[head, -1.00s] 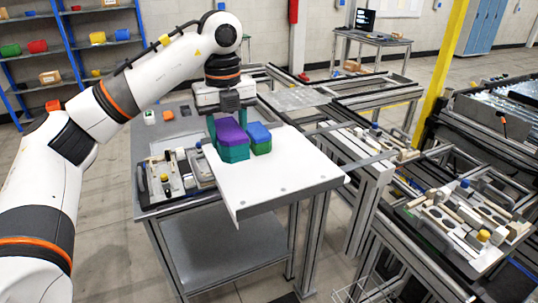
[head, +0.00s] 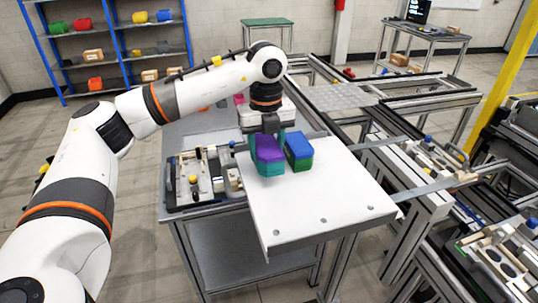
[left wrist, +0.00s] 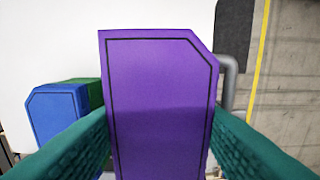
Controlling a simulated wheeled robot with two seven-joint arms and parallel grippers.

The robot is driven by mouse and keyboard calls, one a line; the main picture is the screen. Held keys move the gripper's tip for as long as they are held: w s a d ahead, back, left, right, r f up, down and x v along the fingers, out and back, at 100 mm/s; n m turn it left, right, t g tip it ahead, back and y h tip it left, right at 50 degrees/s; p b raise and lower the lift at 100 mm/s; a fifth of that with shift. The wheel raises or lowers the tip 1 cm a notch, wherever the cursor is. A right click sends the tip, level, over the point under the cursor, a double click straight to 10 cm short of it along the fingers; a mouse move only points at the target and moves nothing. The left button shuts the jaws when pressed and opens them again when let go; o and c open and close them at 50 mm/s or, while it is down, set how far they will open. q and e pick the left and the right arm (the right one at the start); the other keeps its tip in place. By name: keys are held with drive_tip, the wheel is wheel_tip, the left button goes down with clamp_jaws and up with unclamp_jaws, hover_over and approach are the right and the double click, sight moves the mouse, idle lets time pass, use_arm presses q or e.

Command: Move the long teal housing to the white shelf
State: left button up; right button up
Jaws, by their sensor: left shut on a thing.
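The teal housing (head: 268,170) with a purple top (head: 268,148) is over the left back part of the white shelf (head: 320,215). I cannot tell whether its underside touches the shelf. My left gripper (head: 267,136) is shut on it from above. In the left wrist view the purple top (left wrist: 158,105) fills the middle, between two teal finger pads. A green block with a blue top (head: 299,146) stands on the shelf just right of the housing; it also shows in the left wrist view (left wrist: 58,115). My right gripper is out of view.
A fixture tray (head: 196,180) with small parts sits left of the shelf on the grey bench. The shelf's front and right are bare. Metal frames and another fixture (head: 430,158) stand to the right. A blue rack (head: 115,45) is at the back left.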

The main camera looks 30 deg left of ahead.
use_arm(q)
wheel_tip(320, 180, down, 2)
drive_tip(key=shift+w+a+f+p, duration=0.1)
drive_tip(key=shift+f+p, duration=0.15)
drive_tip(key=shift+p, duration=0.1)
drive_tip(key=shift+f, duration=0.4)
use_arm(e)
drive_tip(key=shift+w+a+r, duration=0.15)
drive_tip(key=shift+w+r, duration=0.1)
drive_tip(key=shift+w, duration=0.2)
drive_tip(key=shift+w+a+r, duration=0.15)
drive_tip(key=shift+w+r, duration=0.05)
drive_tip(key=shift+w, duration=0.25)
use_arm(q)
drive_tip(key=shift+f, duration=0.1)
drive_tip(key=o, duration=1)
drive_tip(key=shift+o, duration=0.2)
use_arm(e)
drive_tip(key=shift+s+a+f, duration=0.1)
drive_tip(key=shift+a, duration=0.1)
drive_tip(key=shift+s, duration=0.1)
